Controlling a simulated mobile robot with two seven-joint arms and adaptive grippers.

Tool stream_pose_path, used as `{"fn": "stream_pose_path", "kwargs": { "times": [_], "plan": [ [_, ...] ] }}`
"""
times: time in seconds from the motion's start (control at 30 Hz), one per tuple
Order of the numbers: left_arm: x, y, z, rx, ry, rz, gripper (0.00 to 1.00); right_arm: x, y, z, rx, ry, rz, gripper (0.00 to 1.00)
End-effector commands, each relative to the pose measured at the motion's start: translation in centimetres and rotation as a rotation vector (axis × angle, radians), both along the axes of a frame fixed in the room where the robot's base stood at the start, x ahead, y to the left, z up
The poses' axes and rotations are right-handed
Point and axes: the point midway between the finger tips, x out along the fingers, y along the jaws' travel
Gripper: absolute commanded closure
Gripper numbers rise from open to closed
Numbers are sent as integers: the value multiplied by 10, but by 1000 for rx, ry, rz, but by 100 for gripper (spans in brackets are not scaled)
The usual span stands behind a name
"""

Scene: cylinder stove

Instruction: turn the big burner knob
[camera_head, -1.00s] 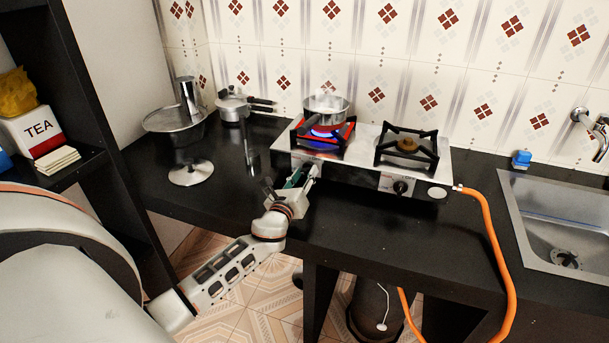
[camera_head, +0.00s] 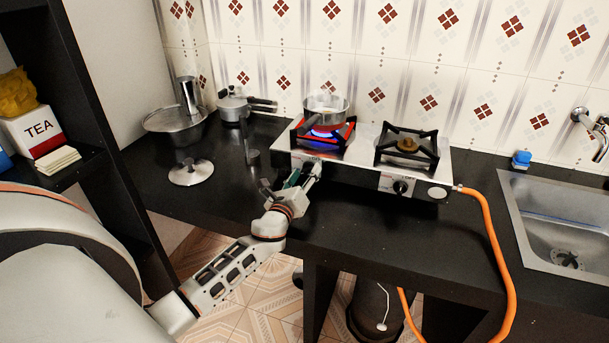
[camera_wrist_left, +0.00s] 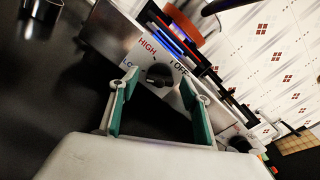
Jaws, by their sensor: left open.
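The stove (camera_head: 372,140) stands on the black counter. Its left burner (camera_head: 323,132) has a blue flame under a small metal pan (camera_head: 326,107). My left gripper (camera_head: 305,173) is at the front panel below this burner and hides the knob there in the head view. In the left wrist view that round dark knob (camera_wrist_left: 158,77) lies between and just beyond my open green fingertips (camera_wrist_left: 158,84). HIGH, OFF and a partly hidden LO label surround it. I cannot tell whether a finger touches it. The other knob (camera_head: 402,187) sits under the unlit right burner (camera_head: 408,145). My right gripper is not seen.
An orange gas hose (camera_head: 490,230) runs from the stove's right side down past the counter's front edge. A sink (camera_head: 560,225) is at the right. A lid (camera_head: 191,172), a large covered pot (camera_head: 175,120) and another pan (camera_head: 236,104) stand left. The counter before the stove is clear.

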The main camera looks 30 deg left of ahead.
Motion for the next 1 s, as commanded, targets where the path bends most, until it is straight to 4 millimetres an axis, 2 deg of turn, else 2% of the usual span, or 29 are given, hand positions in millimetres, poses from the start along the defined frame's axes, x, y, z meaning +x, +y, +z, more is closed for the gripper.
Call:
{"fn": "stream_pose_path", "kwargs": {
  "times": [0.17,0.27,0.7,0.83,1.0],
  "plan": [
    [-5,-1,-1,1,1,-1,53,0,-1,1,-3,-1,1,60],
    [-16,-4,-1,1,2,-1,53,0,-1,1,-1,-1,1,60],
    [-97,-24,-1,-1,1,-1,53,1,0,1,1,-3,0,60],
    [-110,-26,-1,-1,1,-1,53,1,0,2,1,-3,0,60],
    [-117,-28,1,0,-1,1,53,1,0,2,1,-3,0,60]
  ]
}}
